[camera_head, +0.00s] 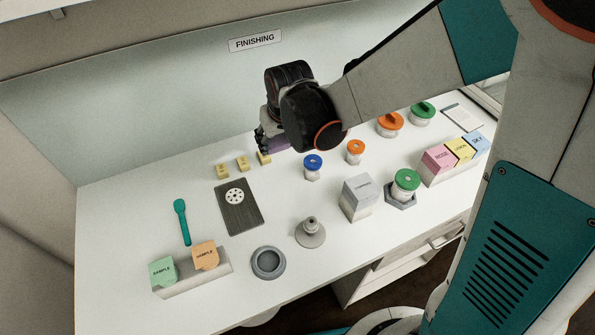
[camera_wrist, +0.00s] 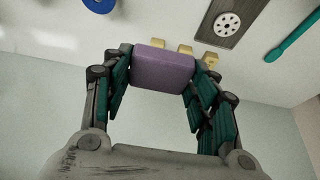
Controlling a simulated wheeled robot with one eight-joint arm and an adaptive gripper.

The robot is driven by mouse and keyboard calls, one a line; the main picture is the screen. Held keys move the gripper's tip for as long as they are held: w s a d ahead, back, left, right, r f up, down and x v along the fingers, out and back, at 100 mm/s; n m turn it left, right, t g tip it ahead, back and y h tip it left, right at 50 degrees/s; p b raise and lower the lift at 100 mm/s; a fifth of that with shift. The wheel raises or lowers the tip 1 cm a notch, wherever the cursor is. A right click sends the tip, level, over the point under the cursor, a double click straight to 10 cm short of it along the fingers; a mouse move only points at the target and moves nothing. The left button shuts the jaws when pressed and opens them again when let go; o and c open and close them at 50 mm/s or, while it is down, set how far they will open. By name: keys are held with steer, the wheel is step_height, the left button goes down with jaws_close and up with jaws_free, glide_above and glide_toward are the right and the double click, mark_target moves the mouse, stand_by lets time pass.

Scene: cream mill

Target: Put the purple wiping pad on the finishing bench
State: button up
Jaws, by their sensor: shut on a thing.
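My gripper (camera_wrist: 163,75) is shut on the purple wiping pad (camera_wrist: 163,68), which sits between its two fingers in the wrist view. In the head view the pad (camera_head: 284,144) shows only partly below my wrist. The finishing bench (camera_head: 120,221) is the white table under the sign reading FINISHING (camera_head: 255,41). My gripper is over the back of the bench, near the wall. I cannot tell whether the pad touches the bench top.
Small yellow blocks (camera_head: 242,163) stand close by the pad, with a blue-lidded jar (camera_head: 313,166) to the right. A dark board (camera_head: 239,207) lies in front. Several other jars, boxes and a teal spatula (camera_head: 182,221) occupy the bench. The back left area is bare.

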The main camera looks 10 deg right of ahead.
mark_target(279, 188)
step_height(279, 188, down, 20)
steer(key=b, duration=1.3)
steer(key=shift+s+r, duration=0.1)
steer(key=shift+r, duration=0.05)
steer(key=shift+b, duration=0.3)
steer(key=shift+f, duration=0.2)
steer(key=o, duration=0.8)
steer(key=shift+r, duration=0.1)
steer(key=shift+r, duration=0.1)
steer(key=p+v, duration=0.8)
steer(key=v, duration=0.4)
